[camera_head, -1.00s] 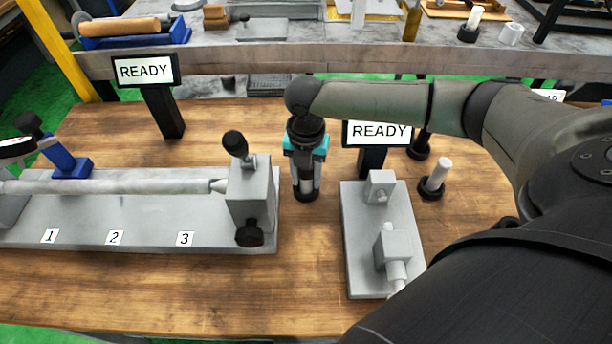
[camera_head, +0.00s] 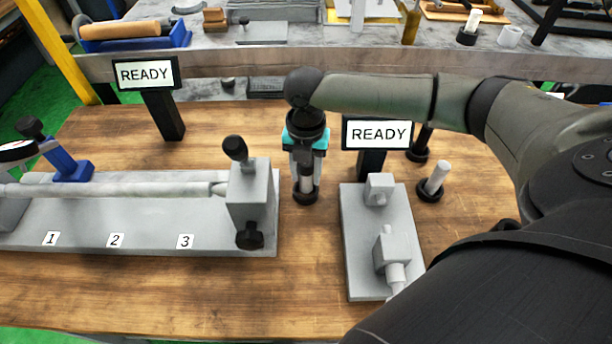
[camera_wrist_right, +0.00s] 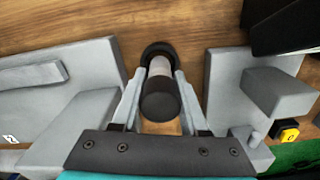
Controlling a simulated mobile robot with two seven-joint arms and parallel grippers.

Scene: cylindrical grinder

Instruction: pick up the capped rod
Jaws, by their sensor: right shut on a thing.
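The capped rod (camera_head: 306,184) is upright, with a dark ring (camera_head: 305,197) at its lower end, left of the small grey fixture. In the right wrist view its black cap (camera_wrist_right: 161,101) faces the camera, with the pale shaft and dark ring beyond. My right gripper (camera_head: 304,166) points down over the rod. In the right wrist view its two grey fingers (camera_wrist_right: 160,90) are shut on the rod, one on each side. Whether the rod's lower end is clear of the ring I cannot tell. My left gripper is not in view.
The grey centre bench (camera_head: 140,235) with a long bar stands left. The small grey fixture (camera_head: 360,250) is close on the right. Another pale rod (camera_head: 439,177) stands in a dark base further right. Two READY displays (camera_head: 146,74) (camera_head: 378,133) stand behind. The front table is clear.

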